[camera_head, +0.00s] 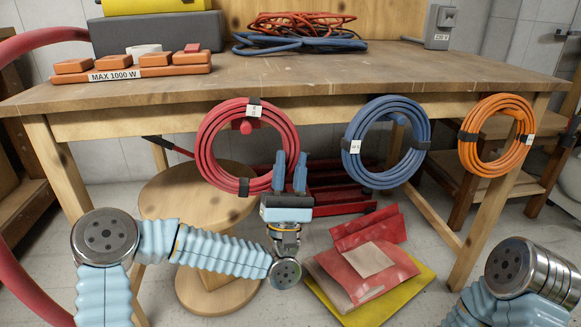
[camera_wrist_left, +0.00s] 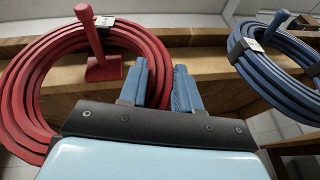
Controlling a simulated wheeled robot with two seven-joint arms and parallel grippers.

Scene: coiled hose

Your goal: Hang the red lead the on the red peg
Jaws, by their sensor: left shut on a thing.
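The red lead (camera_head: 205,154) is a coil with dark straps, upright in front of the table's front rail. The red peg (camera_head: 246,127) shows inside its ring, just below the top strap; I cannot tell whether they touch. In the left wrist view the peg (camera_wrist_left: 103,68) sticks out from its base plate, with the red coil (camera_wrist_left: 22,95) around it. My left gripper (camera_head: 290,175) is at the coil's lower right side, its blue fingers shut on the lead. The fingers hide part of the coil. My right gripper is out of view.
A blue coil (camera_head: 351,128) hangs around a blue peg (camera_head: 398,118), right of the red one. An orange coil (camera_head: 469,154) hangs further right. A round wooden stool (camera_head: 165,200) and red and yellow items (camera_head: 372,262) stand below. The tabletop (camera_head: 400,75) holds a power strip and loose cables.

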